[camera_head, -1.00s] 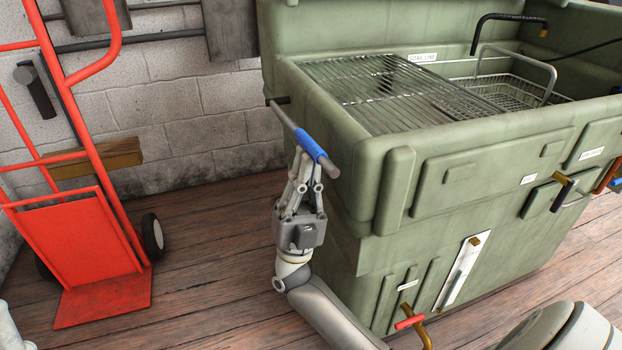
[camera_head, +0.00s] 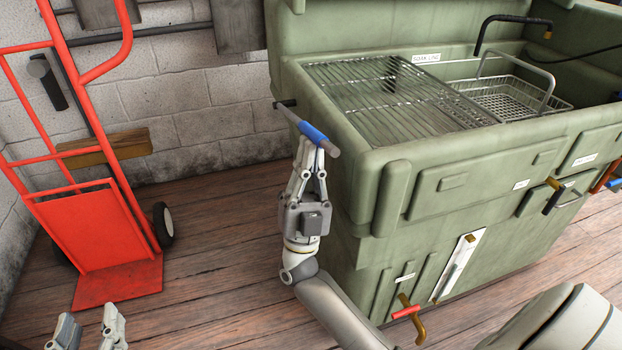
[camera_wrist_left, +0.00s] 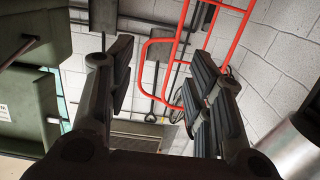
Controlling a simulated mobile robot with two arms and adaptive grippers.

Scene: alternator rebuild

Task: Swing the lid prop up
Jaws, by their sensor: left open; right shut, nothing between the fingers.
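The lid prop is a grey rod with a blue grip (camera_head: 313,133) on the left side of the green wash tank (camera_head: 420,170). It runs from a dark pivot at the tank's side toward the front, its free end sloping down. My right gripper (camera_head: 314,148) is shut with its fingertips at the underside of the rod by the blue grip; it appears to touch the rod without clasping it. My left gripper (camera_head: 90,328) is open and empty at the bottom left edge, far from the prop. Its spread fingers also show in the left wrist view (camera_wrist_left: 160,90).
A red hand truck (camera_head: 95,235) stands at the left by the block wall, with a wooden block (camera_head: 105,148). A wire rack (camera_head: 390,98) and a wire basket (camera_head: 510,98) sit in the tank. Valve handles stick out from its front. Floor between truck and tank is clear.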

